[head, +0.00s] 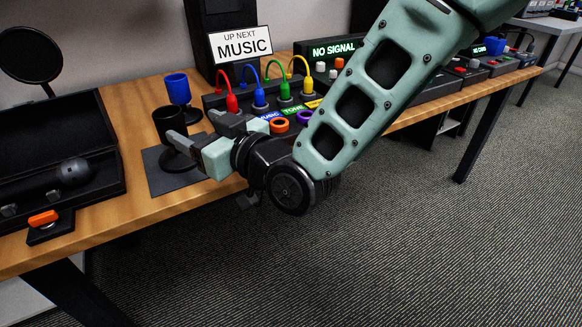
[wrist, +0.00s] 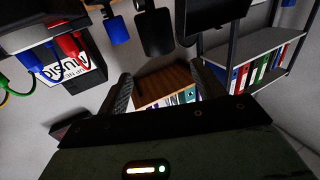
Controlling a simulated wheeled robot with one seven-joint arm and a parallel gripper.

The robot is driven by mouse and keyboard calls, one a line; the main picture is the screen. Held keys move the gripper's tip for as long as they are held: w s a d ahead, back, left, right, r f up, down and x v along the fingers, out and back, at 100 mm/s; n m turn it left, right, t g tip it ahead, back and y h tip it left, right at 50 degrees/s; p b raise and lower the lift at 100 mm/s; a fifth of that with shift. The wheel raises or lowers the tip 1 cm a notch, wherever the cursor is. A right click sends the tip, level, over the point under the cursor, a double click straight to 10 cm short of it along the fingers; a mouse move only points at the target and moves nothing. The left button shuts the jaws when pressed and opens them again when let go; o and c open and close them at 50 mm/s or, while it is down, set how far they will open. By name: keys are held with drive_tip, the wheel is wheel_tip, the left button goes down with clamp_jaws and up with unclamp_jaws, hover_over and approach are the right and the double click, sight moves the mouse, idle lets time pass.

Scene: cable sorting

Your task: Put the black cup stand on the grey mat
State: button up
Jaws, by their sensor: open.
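The black cup stand (head: 168,123) is upright, its round base over the grey mat (head: 158,182) on the wooden table. Its lower part is partly hidden by a finger of my gripper (head: 190,126). My gripper is open, with its fingers pointing left close beside the stand; I cannot tell whether they touch it. In the wrist view the picture is turned over, the open fingers (wrist: 160,78) have nothing held between them, and the black cup (wrist: 154,30) shows at the top, beyond them.
A blue cup (head: 177,88) on a dark stand is just behind. A panel with coloured cables (head: 258,98) and a music sign (head: 240,44) are to the right and back. An open black case (head: 60,160) with a microphone lies left. The table's front edge is close to the mat.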

drive_tip(key=s+d+f+m+g+h, duration=0.1)
drive_tip(key=s+d+f+g+h, duration=0.1)
drive_tip(key=s+d, duration=0.4)
drive_tip(key=s+d+f+m+g+h, duration=0.1)
drive_tip(key=s+d+g+h, duration=0.4)
drive_tip(key=d, duration=0.9)
drive_tip(key=s+d+f+m+g+h, duration=0.1)
drive_tip(key=s+d+f+g+h, duration=0.2)
drive_tip(key=s+d+h, duration=0.4)
drive_tip(key=s+d, duration=0.2)
drive_tip(key=d, duration=0.1)
drive_tip(key=shift+s+f+g, duration=0.15)
drive_tip(key=shift+s+g, duration=0.1)
drive_tip(key=shift+g, duration=0.05)
wheel_tip(320, 180, up, 24)
drive_tip(key=p, duration=2.4)
